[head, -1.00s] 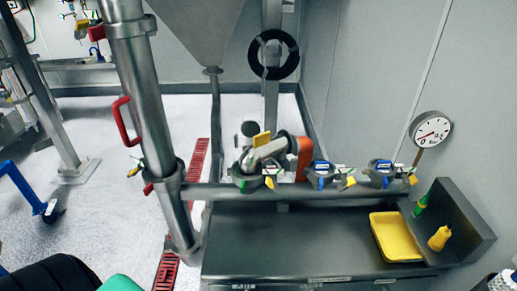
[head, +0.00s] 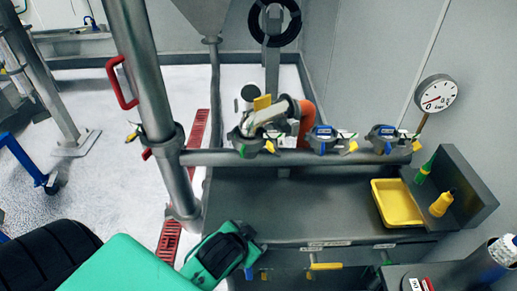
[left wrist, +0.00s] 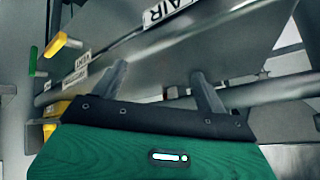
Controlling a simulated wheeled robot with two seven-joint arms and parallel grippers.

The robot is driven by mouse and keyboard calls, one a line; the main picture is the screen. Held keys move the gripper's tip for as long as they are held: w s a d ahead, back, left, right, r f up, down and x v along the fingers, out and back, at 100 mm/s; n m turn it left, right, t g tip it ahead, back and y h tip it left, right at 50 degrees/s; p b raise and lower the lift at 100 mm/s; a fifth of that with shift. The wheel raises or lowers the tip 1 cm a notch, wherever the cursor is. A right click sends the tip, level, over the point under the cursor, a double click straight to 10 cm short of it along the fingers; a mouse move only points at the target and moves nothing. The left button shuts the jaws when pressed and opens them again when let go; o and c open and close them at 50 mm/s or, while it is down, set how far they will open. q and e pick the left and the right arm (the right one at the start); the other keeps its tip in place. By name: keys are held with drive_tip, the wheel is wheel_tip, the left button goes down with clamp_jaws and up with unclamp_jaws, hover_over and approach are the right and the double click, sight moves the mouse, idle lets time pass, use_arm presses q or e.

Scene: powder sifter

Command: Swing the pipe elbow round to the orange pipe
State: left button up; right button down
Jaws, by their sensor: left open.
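The metal pipe elbow (head: 268,115) sits on the horizontal pipe behind the bench, at the centre of the head view, with a yellow piece (head: 262,102) on top. The orange pipe (head: 307,122) stands just right of the elbow; from this angle I cannot tell whether they touch. My left gripper (head: 256,246) is in front of the bench, lower and nearer than the elbow. Its two fingers (left wrist: 160,88) are spread and empty in the left wrist view. The elbow does not clearly show there. My right gripper is not in view.
Two blue-marked clamped ports (head: 325,140) line the horizontal pipe (head: 345,158) to the right. A thick upright pipe (head: 143,85) with a red handle (head: 122,82) stands left. The bench top (head: 300,205) is mostly clear.

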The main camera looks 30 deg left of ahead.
use_arm(q)
drive_tip(key=w+d+r+m+t+h, duration=0.25)
drive_tip(key=w+r+m+t, duration=0.55)
drive_tip(key=w+r, duration=0.95)
drive_tip(key=w+d+r+m+g+h, duration=0.1)
drive_tip(key=w+d+r+m+h, duration=0.1)
drive_tip(key=d+r+m+h, duration=0.55)
drive_tip(key=w+d+r+m+h, duration=0.3)
drive_tip(key=d+r+m+h, duration=0.15)
drive_tip(key=m+h, duration=0.55)
drive_tip(key=m+g+y, duration=1.3)
drive_tip(key=g+y, duration=0.1)
drive_tip(key=y, duration=0.4)
approach(264, 107)
drive_tip(key=shift+n, duration=0.25)
drive_tip(key=f+p, duration=0.1)
drive_tip(key=f, duration=0.1)
drive_tip(key=w+f+p, duration=0.1)
drive_tip(key=f, duration=0.2)
drive_tip(key=f+p, duration=0.2)
drive_tip(key=shift+w+d+f, duration=0.3)
drive_tip(key=shift+w+f, duration=0.1)
drive_tip(key=shift+f, duration=0.5)
